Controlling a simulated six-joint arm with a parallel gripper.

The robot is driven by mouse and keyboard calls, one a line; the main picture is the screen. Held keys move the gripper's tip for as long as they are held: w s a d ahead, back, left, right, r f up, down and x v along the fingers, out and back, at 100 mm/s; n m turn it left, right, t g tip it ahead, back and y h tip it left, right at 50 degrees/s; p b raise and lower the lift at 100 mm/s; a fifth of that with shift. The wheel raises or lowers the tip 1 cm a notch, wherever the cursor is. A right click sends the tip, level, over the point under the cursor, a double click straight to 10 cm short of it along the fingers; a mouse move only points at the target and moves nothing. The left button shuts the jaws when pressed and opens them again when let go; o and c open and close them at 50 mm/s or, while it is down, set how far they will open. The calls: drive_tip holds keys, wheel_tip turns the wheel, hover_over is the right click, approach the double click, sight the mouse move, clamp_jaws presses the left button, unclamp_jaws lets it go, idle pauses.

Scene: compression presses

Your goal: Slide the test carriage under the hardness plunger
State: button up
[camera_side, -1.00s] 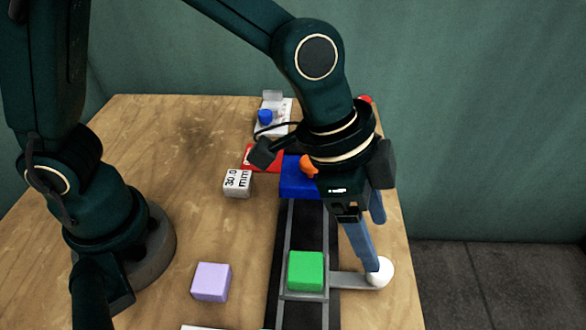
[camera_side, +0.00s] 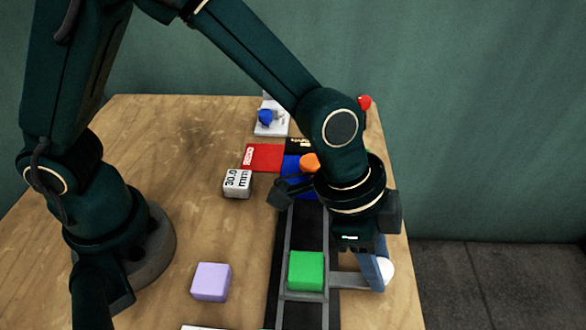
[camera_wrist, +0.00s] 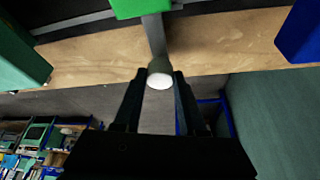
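The test carriage, bearing a green block (camera_side: 306,271), sits on a dark rail (camera_side: 308,230) in the side view. A grey handle bar (camera_side: 347,280) runs right from it to a white knob (camera_side: 387,270). The knob also shows in the wrist view (camera_wrist: 160,74), between my fingertips. My gripper (camera_side: 380,275) points down at the knob, its fingers apart on either side; firm contact is not clear. A blue structure (camera_side: 292,184) with an orange part (camera_side: 309,163) stands at the rail's far end, partly behind my arm. I cannot make out the plunger itself.
A 30.0 mm block (camera_side: 237,184) and a lilac block (camera_side: 211,282) lie left of the rail. A red plate (camera_side: 263,157) and a white fixture with a blue part (camera_side: 265,117) are farther back. The table's right edge is close to the knob.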

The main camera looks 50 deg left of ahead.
clamp_jaws()
idle(1.1)
